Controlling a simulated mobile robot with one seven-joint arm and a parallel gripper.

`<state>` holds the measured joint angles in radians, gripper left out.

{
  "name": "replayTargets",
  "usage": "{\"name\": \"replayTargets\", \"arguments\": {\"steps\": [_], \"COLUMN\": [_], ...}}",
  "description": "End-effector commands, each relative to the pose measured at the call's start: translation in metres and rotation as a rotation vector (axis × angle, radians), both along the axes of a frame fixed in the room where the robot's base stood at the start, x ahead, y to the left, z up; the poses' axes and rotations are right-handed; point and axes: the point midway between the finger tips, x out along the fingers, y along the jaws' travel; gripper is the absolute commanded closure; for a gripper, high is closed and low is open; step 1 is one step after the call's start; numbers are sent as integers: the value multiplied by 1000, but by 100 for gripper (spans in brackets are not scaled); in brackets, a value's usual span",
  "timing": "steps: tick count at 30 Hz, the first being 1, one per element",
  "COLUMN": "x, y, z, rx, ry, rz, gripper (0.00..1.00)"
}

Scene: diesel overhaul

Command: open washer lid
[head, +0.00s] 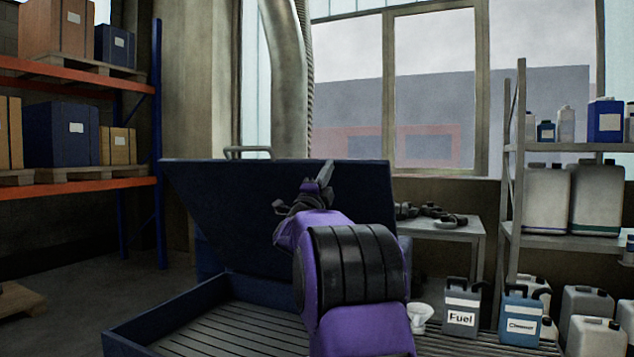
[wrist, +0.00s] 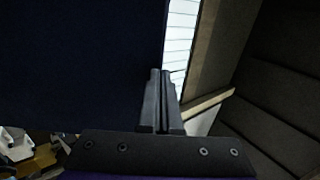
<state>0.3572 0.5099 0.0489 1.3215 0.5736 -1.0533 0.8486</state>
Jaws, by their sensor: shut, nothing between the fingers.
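The wrist view shows the closed fingers (wrist: 161,95) beside the dark blue lid panel (wrist: 80,60). Whether they touch it I cannot tell. My arm hides the right part of the washer.
A shelf rack (head: 85,180) with boxes stands at left. At right are a small table (head: 450,228) with metal parts and a shelf (head: 560,242) with jugs. A Fuel can (head: 461,318) and a Cleaner can (head: 521,322) stand right of my arm.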

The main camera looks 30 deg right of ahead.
Motion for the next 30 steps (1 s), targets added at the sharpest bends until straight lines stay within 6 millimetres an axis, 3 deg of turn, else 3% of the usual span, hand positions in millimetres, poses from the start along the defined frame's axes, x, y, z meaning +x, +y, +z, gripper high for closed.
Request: {"name": "replayTargets", "arguments": {"steps": [1, 6, 15, 30], "x": [4, 21, 45, 52], "y": [-7, -31, -64, -72], "z": [14, 34, 53, 59], "rx": [12, 60, 126, 140], "ry": [8, 40, 87, 102], "rz": [-2, -7, -6, 2], "gripper": [100, 100, 100, 100]}}
